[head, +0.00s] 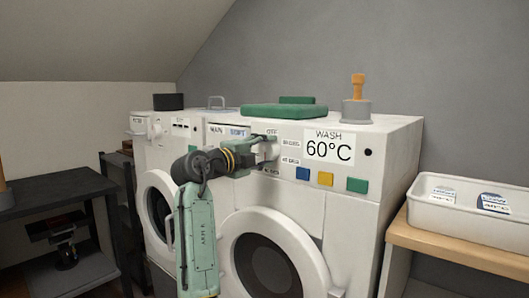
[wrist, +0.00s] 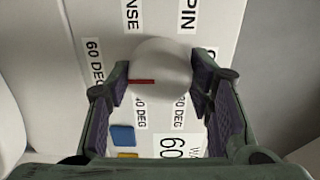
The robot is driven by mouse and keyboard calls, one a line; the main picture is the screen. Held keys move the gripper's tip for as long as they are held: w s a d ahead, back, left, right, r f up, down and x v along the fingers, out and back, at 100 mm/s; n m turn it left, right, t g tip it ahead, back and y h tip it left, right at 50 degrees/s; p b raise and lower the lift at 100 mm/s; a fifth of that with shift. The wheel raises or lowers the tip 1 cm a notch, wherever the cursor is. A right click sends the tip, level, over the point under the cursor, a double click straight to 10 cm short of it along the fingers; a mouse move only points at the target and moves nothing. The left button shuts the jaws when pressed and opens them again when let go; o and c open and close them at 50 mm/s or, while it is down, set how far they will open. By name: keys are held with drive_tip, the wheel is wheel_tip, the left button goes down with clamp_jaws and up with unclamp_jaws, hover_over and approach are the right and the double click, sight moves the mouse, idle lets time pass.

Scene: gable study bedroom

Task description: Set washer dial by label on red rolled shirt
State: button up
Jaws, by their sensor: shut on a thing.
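The washer dial (wrist: 162,66) is a pale round knob on the white washer (head: 350,222). Its red mark (wrist: 141,82) points left in the wrist view, toward the end of the 60 DEG label (wrist: 95,62). Other labels around it include 40 DEG (wrist: 140,112) and 30 DEG (wrist: 181,112). My gripper (wrist: 160,84) is shut on the dial, one finger on each side. In the head view my gripper (head: 262,152) covers much of the dial. The washer display (head: 328,147) reads WASH 60°C. No red rolled shirt can be made out.
Blue, yellow and green buttons (head: 325,179) sit below the display. A second white machine (head: 165,160) stands at left. Green folded items (head: 283,111) and an orange-handled object (head: 357,100) are on top. A white bin (head: 472,208) rests on a wooden surface at right.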

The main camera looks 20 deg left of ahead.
drive_tip(key=o, duration=1.2)
drive_tip(key=shift+c, duration=0.2)
drive_tip(key=v, duration=1.2)
